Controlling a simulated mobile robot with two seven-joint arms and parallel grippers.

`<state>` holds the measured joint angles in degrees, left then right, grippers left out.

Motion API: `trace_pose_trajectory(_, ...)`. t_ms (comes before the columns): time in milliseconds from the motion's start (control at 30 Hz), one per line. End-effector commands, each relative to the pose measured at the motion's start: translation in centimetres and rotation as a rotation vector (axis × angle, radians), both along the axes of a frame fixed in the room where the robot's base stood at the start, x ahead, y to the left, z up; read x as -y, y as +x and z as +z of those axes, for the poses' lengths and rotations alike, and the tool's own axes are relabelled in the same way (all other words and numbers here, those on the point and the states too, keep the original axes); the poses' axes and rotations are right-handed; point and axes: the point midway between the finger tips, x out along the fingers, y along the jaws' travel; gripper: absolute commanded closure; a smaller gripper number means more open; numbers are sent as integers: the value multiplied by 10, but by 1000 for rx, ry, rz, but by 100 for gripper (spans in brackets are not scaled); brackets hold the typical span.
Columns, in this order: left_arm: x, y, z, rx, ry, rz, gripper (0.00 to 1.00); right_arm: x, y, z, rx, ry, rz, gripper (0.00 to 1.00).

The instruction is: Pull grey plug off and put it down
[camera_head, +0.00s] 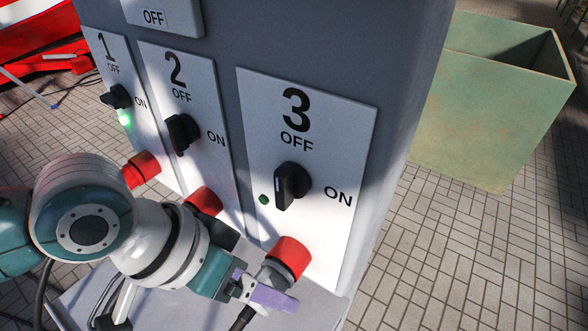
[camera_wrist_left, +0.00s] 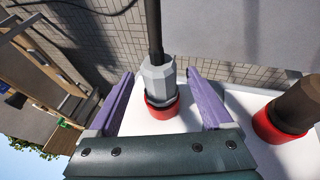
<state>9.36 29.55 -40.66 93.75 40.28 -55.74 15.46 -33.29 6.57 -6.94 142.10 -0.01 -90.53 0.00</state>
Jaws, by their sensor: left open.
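The grey plug (camera_head: 271,275) sits in the red socket (camera_head: 289,257) at the bottom of panel 3. Its dark cable (camera_head: 242,318) hangs down. The plug also shows in the left wrist view (camera_wrist_left: 158,78), seated in the red ring (camera_wrist_left: 161,108), its cable running up the picture. My left gripper (camera_head: 267,288) is open at the plug. In the left wrist view, its two purple fingers (camera_wrist_left: 161,76) stand on either side of the plug, with visible gaps. In the head view the near finger partly hides the plug. My right gripper is not in view.
Panel 3 (camera_head: 345,150) has a black knob (camera_head: 291,186) above the socket. Another red socket (camera_head: 204,201) with a dark plug (camera_wrist_left: 302,100) is close beside. Panel 1 has a lit green lamp (camera_head: 125,118). A green open bin (camera_head: 480,120) stands right on free paving.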

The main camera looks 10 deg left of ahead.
Motion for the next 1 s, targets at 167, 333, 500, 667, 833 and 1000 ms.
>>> trace_pose_trajectory(167, 0, 0, 0, 1, 0, 0, 16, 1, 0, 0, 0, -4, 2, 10)
trace_pose_trajectory(333, 0, 0, 0, 0, 0, 0, 31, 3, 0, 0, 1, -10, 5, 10)
trace_pose_trajectory(500, 0, 0, 0, 0, 0, 0, 50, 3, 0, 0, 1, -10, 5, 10)
trace_pose_trajectory(667, 0, 0, 0, 0, 0, 0, 68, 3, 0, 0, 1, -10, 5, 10)
trace_pose_trajectory(833, 0, 0, 0, 0, 0, 0, 87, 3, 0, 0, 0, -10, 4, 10)
trace_pose_trajectory(1000, 0, 0, 0, 0, 0, 0, 100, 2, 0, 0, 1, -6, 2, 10)
